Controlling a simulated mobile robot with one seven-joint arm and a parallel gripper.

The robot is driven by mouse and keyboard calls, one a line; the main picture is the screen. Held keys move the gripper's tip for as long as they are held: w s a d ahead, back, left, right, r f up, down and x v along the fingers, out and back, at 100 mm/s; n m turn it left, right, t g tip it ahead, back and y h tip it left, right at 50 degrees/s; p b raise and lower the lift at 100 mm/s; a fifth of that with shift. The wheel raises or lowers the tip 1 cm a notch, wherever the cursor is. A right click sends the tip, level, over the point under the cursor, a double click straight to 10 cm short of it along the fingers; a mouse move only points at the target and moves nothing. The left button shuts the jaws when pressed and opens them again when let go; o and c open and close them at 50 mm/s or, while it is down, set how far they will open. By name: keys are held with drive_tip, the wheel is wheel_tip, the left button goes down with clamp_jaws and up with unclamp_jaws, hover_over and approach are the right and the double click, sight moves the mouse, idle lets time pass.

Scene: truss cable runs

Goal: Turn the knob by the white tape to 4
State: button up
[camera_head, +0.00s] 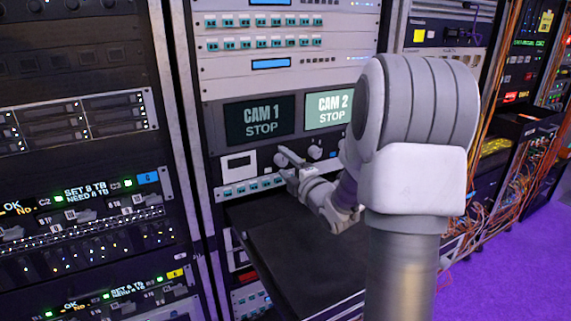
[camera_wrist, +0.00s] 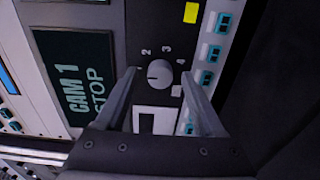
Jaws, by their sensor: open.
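In the wrist view, a round grey knob (camera_wrist: 159,73) sits on a dark panel, with the numbers 1 to 4 printed around it. A small dark mark shows on its face; which number it points to is hard to tell. A small white tape piece (camera_wrist: 177,91) is beside it, on the 4 side. My gripper (camera_wrist: 160,76) is open, one finger to each side of the knob, and no clear contact shows. In the head view, my gripper (camera_head: 284,157) is at the panel below the screens and covers most of the knob.
A yellow tape piece (camera_wrist: 191,12) is farther along the panel. The CAM 1 STOP screen (camera_head: 260,121) is dark and the CAM 2 STOP screen (camera_head: 329,109) is lit. A white-framed display (camera_head: 238,165) is left of my gripper. A black shelf (camera_head: 290,245) juts out below.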

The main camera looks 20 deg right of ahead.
clamp_jaws()
idle(0.4)
